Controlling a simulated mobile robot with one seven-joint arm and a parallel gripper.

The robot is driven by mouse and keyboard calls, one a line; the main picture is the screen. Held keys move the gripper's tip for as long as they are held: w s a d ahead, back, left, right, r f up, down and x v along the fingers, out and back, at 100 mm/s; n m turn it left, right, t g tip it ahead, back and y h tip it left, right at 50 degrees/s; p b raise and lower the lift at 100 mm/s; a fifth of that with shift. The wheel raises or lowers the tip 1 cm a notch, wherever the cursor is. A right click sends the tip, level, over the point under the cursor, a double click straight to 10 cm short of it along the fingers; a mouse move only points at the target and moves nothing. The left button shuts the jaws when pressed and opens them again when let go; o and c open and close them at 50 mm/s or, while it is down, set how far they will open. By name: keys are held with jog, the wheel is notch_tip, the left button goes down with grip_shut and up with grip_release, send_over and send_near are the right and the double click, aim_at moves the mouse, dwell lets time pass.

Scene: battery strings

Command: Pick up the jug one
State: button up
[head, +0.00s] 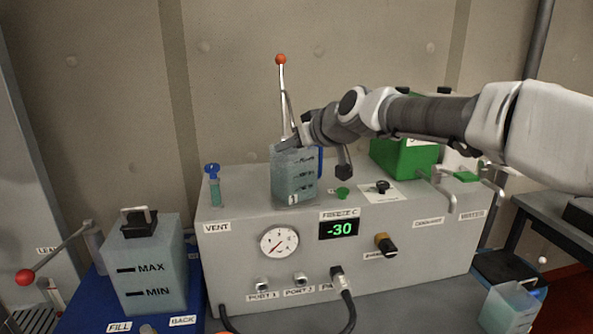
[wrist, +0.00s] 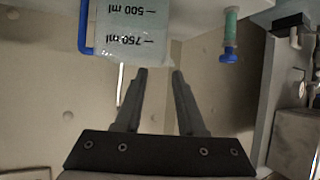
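A translucent pale-blue jug (head: 294,180) with dark level marks, a small "1" label and a blue handle (head: 320,160) stands upright on top of the grey machine. My gripper (head: 288,145) is at its upper rim in the head view, and the arm hides part of the rim. In the wrist view the jug (wrist: 135,42) shows its 500 ml and 750 ml marks, with the blue handle (wrist: 85,25) at its left. My gripper's two fingers (wrist: 160,72) are apart with nothing between them. Their tips are close to the rim; I cannot tell whether they touch it.
The machine top (head: 235,205) also holds a blue-capped vial (head: 213,185) at left and a green box (head: 403,157) at right. A lever with an orange knob (head: 281,59) rises behind the jug. A MAX/MIN tank (head: 148,270) stands left; another jug (head: 508,309) is lower right.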

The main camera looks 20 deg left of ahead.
jog(key=shift+s+p+x, duration=0.15)
jog(key=shift+p+x, duration=0.4)
jog(key=shift+x, duration=1.1)
jog(key=shift+s+p+x, duration=0.1)
jog(key=shift+p+x, duration=0.45)
jog(key=shift+x, duration=1.1)
jog(key=shift+a+f, duration=0.1)
jog(key=shift+f, duration=0.1)
grip_shut()
jog(key=shift+r, duration=0.2)
